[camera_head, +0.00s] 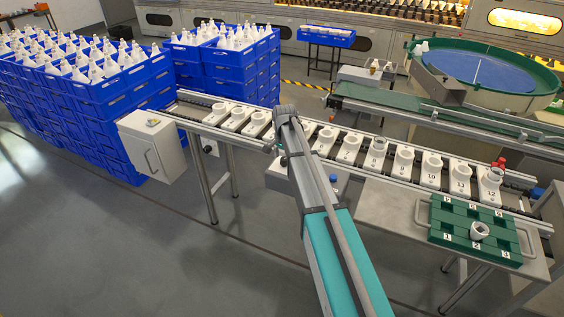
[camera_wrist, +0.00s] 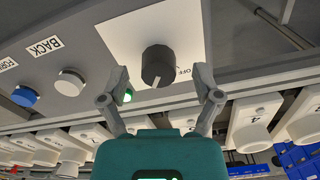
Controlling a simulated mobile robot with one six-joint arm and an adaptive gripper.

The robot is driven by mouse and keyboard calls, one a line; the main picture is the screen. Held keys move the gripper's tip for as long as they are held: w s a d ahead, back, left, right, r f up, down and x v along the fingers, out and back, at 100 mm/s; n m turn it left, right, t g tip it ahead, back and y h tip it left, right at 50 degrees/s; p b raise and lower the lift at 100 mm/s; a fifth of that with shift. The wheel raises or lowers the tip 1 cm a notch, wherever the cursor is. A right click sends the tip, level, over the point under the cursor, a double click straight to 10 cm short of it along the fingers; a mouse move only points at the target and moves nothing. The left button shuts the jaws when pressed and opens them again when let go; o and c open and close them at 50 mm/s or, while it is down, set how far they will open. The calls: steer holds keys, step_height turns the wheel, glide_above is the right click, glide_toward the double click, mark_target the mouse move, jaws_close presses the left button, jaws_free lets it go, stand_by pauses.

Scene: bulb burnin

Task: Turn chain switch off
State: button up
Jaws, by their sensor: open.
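In the wrist view a black rotary knob (camera_wrist: 157,66) sits on a white plate (camera_wrist: 130,28). Its white pointer mark faces the bottom of the picture. The word OFF (camera_wrist: 183,70) is printed just right of the knob. My gripper (camera_wrist: 164,76) is open, with one finger on each side of the knob in the picture; I cannot tell whether either finger touches it. A lit green light (camera_wrist: 127,96) shows by the left finger. In the head view my arm reaches the chain conveyor (camera_head: 385,168), and my gripper cannot be made out there.
In the wrist view a white button (camera_wrist: 70,82) is under the label BACK, and a blue button (camera_wrist: 25,96) is further left. Numbered white holders line the conveyor. A green tray (camera_head: 470,250) with a white cup stands at right. Blue crates (camera_head: 115,105) stand at left.

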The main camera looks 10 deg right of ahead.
steer(key=shift+f, duration=0.1)
stand_by(0.3)
steer(key=c, duration=1.1)
steer(key=shift+a, duration=0.25)
steer(key=shift+d, duration=0.1)
